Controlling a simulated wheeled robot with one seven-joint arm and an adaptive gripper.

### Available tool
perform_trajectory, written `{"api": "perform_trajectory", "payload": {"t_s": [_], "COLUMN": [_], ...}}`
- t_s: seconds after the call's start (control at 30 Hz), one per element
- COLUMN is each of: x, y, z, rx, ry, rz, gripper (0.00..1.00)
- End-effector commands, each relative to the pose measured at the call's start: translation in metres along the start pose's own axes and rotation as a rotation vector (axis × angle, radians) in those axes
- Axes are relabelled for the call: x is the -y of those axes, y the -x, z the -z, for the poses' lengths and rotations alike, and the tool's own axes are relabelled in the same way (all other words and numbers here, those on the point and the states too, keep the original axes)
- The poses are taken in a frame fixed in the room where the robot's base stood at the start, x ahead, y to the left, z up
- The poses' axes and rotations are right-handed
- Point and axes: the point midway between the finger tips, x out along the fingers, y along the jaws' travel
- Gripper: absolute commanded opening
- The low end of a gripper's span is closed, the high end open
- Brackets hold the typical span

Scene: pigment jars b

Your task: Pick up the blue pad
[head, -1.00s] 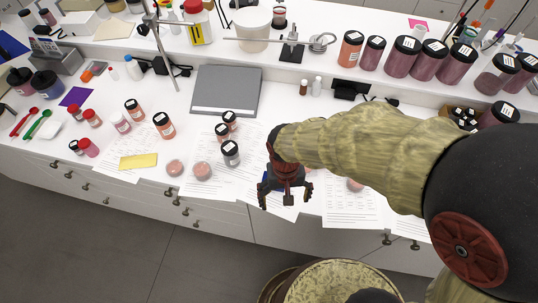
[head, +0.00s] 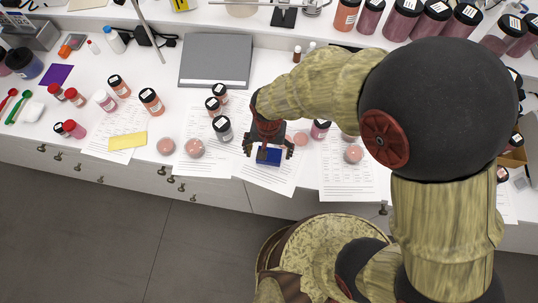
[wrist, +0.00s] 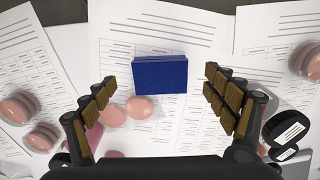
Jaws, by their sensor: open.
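The blue pad (head: 269,155) lies on printed paper near the front edge of the bench. My gripper (head: 269,147) is above it in the head view and hides part of it. In the wrist view the blue pad (wrist: 160,74) shows whole, a dark blue block with its long side across the picture. My gripper (wrist: 165,98) is open there, with one finger on each side and nothing between the fingers touching it. The pad sits a little beyond the fingertips in that view.
Pink discs (wrist: 126,109) lie close beside the pad. Dark-capped jars (head: 222,128) stand left of my gripper. A yellow pad (head: 127,141) and a grey board (head: 216,60) lie further off. Printed sheets (head: 347,175) cover the bench front.

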Motion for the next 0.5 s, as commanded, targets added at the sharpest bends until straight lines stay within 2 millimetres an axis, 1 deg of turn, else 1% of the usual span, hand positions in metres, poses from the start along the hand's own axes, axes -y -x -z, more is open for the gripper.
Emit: {"api": "perform_trajectory", "payload": {"t_s": [0.3,0.4,0.5], "x": [0.000,0.001,0.001], "y": [-0.043,-0.048,-0.047], "z": [0.004,0.005,0.005], "rx": [0.002,-0.001,-0.001], "ry": [0.000,0.000,0.001], "rz": [-0.001,0.001,0.001], "gripper": [0.86,0.86,0.86]}}
